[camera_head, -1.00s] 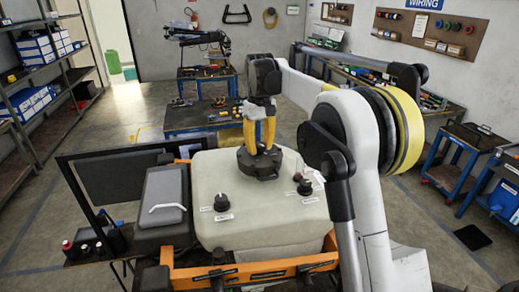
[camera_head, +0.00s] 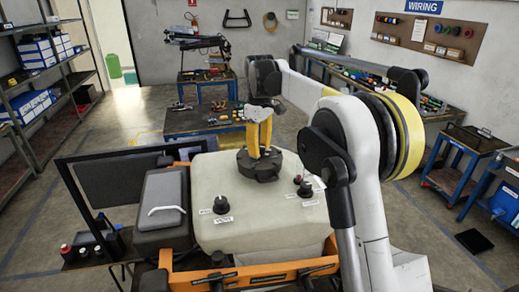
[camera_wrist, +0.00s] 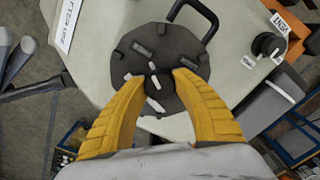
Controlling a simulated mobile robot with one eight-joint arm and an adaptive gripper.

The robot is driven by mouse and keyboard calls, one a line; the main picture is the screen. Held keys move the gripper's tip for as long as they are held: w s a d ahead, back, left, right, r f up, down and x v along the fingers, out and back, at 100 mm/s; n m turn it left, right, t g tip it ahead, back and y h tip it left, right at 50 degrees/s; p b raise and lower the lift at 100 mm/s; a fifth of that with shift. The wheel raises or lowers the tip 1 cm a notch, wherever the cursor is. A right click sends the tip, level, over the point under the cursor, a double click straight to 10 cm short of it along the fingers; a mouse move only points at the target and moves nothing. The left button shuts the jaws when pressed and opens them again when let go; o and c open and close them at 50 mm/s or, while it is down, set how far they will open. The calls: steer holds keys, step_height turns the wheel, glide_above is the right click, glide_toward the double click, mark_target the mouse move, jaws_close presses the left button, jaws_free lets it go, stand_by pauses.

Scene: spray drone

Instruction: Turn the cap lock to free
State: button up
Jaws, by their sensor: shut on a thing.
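The round black cap (camera_head: 263,171) sits on top of the pale tank (camera_head: 290,225). In the wrist view the cap (camera_wrist: 182,92) shows raised tabs, two small labels and white marks. At its middle is a small dark lock knob (camera_wrist: 158,84) with a white pointer mark. My gripper (camera_head: 258,153), with yellow fingers, points down at the cap from above. In the wrist view its fingertips (camera_wrist: 159,76) are on either side of the lock knob, shut on it. The small label text is too blurred to read, and the fingers hide part of the cap.
Two black knobs, a left one (camera_head: 221,204) and a right one (camera_head: 304,188), stand on the tank with labels. A black handle (camera_wrist: 201,14) rises beside the cap. A grey box (camera_head: 163,205) with a white handle is left of the tank. An orange frame (camera_head: 250,274) runs along the front.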

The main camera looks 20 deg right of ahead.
mark_target(260, 146)
steer(key=o, duration=1.2)
step_height(260, 146, up, 12)
